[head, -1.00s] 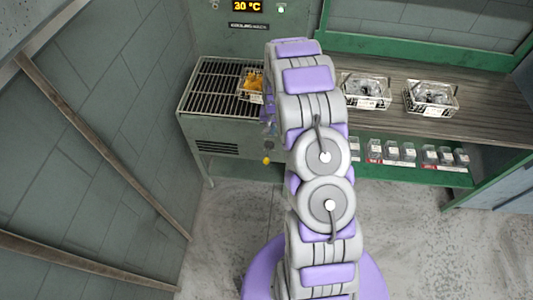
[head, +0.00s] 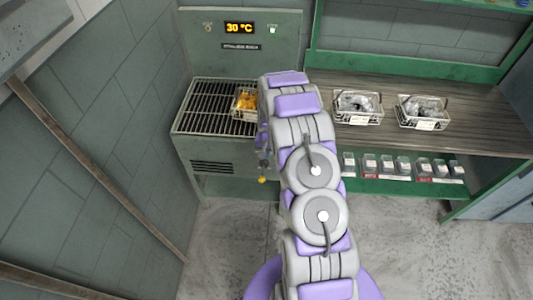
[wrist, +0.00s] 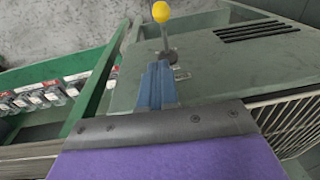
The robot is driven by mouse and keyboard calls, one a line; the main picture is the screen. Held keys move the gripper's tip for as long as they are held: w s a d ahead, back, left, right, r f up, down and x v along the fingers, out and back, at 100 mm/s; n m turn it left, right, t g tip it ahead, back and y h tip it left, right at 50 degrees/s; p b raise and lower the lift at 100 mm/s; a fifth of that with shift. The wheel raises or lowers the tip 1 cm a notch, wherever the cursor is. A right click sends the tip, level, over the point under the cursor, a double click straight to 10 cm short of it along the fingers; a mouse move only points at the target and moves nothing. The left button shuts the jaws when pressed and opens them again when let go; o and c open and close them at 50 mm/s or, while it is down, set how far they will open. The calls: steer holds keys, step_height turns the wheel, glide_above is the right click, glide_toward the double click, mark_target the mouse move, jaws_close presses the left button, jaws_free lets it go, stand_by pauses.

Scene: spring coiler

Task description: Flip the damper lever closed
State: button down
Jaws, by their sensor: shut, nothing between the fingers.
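The damper lever, with a yellow ball knob (wrist: 161,12) on a grey stem, stands out from the front panel of the green-grey machine (wrist: 215,70) in the wrist view. The knob also shows in the head view (head: 262,180), low on the machine's front and just left of my arm. My gripper (wrist: 158,72) is shut and empty, its blue fingers pointing toward the lever's base. Whether the fingertips touch the stem I cannot tell. In the head view the gripper is mostly hidden by my arm.
A wire basket with orange contents (head: 245,103) sits on the machine's grate (head: 208,105). Two wire baskets (head: 358,107) (head: 423,111) stand on the counter at right. Small boxed items (head: 388,163) line the green shelf below. A slatted vent (wrist: 255,30) is beside the lever.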

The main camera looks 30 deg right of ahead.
steer(key=b, duration=0.2)
glide_toward(263, 180)
steer(key=w+d+f, duration=0.2)
steer(key=w+f, duration=0.1)
steer(key=f, duration=0.2)
steer(key=shift+a+f, duration=0.45)
steer(key=shift+f, duration=0.15)
steer(key=shift+s+a+f+p, duration=0.3)
steer(key=shift+s+f, duration=0.2)
steer(key=shift+f, duration=0.05)
steer(key=shift+s+a+f, duration=0.15)
steer(key=shift+s+f, duration=0.05)
steer(key=shift+f, duration=0.05)
steer(key=shift+s+a+f+t+h+p, duration=0.2)
steer(key=shift+f+t+h, duration=0.2)
steer(key=shift+t, duration=0.2)
steer(key=shift+s+a+f+t+h+p, duration=0.1)
steer(key=shift+s+f+t+h, duration=0.1)
steer(key=shift+f+t+h, duration=0.25)
step_height(263, 180, down, 7)
steer(key=s+t+h, duration=0.1)
steer(key=t+h, duration=0.2)
steer(key=t, duration=0.2)
steer(key=shift+a+r+b, duration=0.2)
steer(key=shift+a+b, duration=0.2)
